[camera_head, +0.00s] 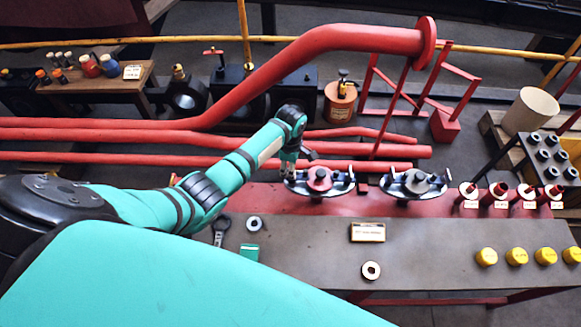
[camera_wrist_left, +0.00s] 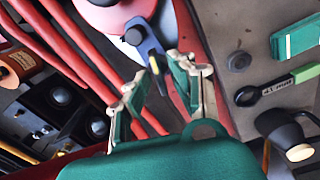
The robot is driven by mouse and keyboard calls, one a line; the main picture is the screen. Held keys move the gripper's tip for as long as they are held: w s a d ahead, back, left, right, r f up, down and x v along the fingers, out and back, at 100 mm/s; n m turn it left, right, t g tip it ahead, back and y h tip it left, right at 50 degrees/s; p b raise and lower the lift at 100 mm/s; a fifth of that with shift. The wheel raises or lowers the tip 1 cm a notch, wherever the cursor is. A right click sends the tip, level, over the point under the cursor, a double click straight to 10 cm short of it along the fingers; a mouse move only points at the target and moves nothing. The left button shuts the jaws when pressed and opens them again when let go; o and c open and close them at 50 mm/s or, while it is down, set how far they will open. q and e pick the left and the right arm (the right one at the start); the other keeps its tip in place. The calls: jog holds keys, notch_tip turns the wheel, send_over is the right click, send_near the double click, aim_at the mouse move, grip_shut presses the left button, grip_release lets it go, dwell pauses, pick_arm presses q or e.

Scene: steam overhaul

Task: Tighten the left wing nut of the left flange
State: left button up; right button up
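The left flange (camera_head: 320,180) has a red round centre and a dark plate with pale upright wings at its ends; it sits at the back of the bench. Its pink-red disc (camera_wrist_left: 115,12) and a blue-grey arm of its plate (camera_wrist_left: 150,45) show in the left wrist view. My left gripper (camera_head: 289,168) is over the flange's left end. In the left wrist view my left gripper (camera_wrist_left: 158,73) has its fingers apart, with the plate's end between or just beyond the tips. The left wing nut is not clearly seen; contact cannot be told. My right gripper is not in view.
The right flange (camera_head: 415,183) stands beside the left one. Red pipes (camera_head: 360,150) run behind. The bench's middle front is mostly clear.

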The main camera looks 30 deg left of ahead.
pick_arm(q)
grip_shut()
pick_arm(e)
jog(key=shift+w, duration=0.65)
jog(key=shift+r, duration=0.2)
pick_arm(q)
jog(key=shift+r+m+p, duration=0.15)
jog(key=shift+m+p, duration=0.75)
jog(key=shift+m, duration=0.3)
jog(key=m+p, duration=0.1)
jog(key=m, duration=0.2)
jog(key=shift+w+m+p, duration=0.15)
jog(key=shift+m+p, duration=0.15)
jog(key=m+p, duration=0.1)
jog(key=m, duration=0.3)
jog(key=shift+d, duration=0.1)
jog(key=m, duration=0.5)
jog(key=shift+w+p, duration=0.15)
jog(key=shift+p, duration=0.25)
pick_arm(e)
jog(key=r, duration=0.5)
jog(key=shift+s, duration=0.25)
